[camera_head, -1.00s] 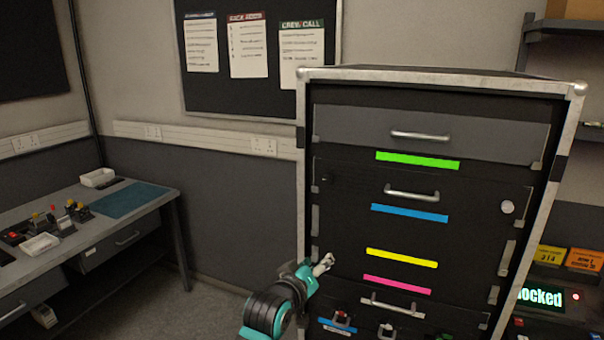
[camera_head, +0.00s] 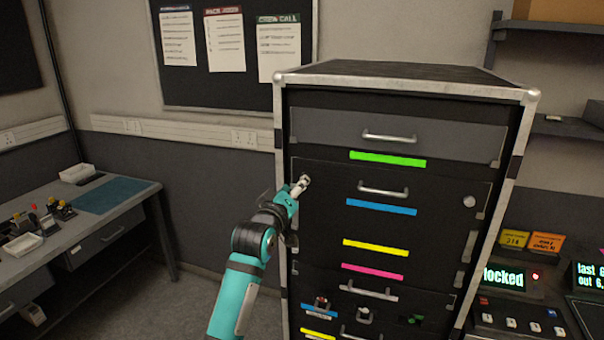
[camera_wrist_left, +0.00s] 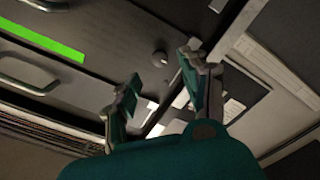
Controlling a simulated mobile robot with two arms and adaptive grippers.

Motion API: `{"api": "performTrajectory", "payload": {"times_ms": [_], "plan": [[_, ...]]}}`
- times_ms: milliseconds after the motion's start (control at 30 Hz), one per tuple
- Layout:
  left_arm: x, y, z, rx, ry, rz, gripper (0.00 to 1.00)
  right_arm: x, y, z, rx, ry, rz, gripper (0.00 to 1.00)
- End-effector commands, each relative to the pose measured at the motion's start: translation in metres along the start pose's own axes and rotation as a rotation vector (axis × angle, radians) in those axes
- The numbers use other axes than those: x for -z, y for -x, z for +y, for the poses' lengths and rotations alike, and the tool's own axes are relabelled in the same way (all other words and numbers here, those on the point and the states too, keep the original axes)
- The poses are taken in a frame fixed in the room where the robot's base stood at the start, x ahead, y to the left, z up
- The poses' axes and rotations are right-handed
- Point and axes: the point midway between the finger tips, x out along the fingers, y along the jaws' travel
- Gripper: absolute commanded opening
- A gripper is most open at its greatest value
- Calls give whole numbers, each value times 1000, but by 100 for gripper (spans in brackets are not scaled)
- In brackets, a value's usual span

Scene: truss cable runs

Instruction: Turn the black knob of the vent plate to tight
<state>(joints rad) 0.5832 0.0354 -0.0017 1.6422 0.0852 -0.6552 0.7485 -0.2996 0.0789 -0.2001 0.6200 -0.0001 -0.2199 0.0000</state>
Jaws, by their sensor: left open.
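The vent plate (camera_head: 430,188) seems to be the wide dark panel below the green strip on the rack. The black knob (camera_wrist_left: 160,58) is a small round knob near the rack's edge in the left wrist view. In the head view my gripper covers the plate's upper left corner, and I cannot make out the knob there. My left gripper (camera_head: 303,183) is in front of that corner. In the left wrist view its two fingers (camera_wrist_left: 163,88) are spread and empty, with the knob beyond the gap between them. My right gripper is not in view.
The rack has a metal frame (camera_head: 400,86) and bar handles (camera_head: 382,189) that stick out. A pale round knob (camera_head: 469,201) is on the plate's right side. A desk (camera_head: 120,222) stands at the left, with free floor between it and the rack.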

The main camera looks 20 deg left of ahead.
Motion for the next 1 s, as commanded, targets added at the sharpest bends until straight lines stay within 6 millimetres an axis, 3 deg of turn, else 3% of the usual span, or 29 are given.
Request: {"api": "performTrajectory", "payload": {"times_ms": [100, 300, 700, 1000], "plan": [[2, -23, 2, 2, -1, -2, 45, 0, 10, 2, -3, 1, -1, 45], [1, -46, 1, 0, 0, -1, 45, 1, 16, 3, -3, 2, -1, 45], [0, -53, 0, 0, 0, 0, 45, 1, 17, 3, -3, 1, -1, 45], [0, -53, 0, 0, 0, 0, 9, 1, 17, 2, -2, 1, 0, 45]]}}
